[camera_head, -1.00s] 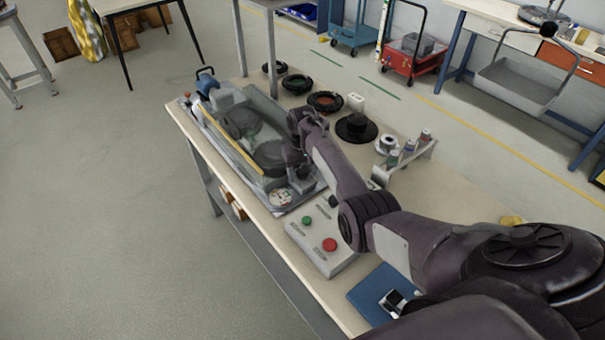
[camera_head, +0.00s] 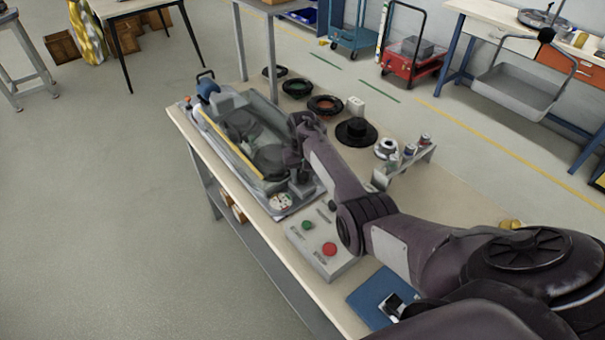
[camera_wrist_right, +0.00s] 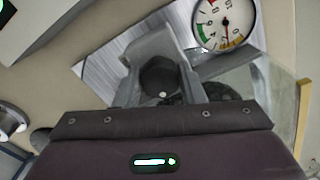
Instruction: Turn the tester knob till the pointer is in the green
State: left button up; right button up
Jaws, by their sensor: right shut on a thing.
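The tester (camera_head: 232,118) is a grey machine with a clear cover at the left of the bench. Its round white dial (camera_head: 281,202) sits at the near end. In the right wrist view the dial (camera_wrist_right: 224,22) has a green band at left and a yellow-orange band at lower right. The thin pointer seems to point down the picture, outside the green; its exact reading is hard to tell. My right gripper (camera_wrist_right: 163,82) is shut on the black tester knob (camera_wrist_right: 160,75), beside the dial. In the head view my right gripper (camera_head: 300,182) partly hides the knob. My left gripper is out of view.
A grey control box with a green button (camera_head: 307,226) and a red button (camera_head: 329,249) stands close to my right arm. Several dark rings, a black flanged hub (camera_head: 356,131) and a small rack (camera_head: 404,165) lie beyond the arm. A blue mat (camera_head: 380,295) lies nearer.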

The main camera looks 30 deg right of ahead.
jog(key=m, duration=0.2)
jog(key=shift+r+m+p, duration=0.1)
jog(key=shift+m+p, duration=0.2)
jog(key=shift+m, duration=0.1)
jog(key=m, duration=0.2)
jog(key=shift+m, duration=0.4)
jog(key=m, duration=0.3)
jog(key=shift+m, duration=1.8)
jog(key=o, duration=1)
jog(key=shift+c, duration=0.2)
jog(key=shift+o, duration=0.2)
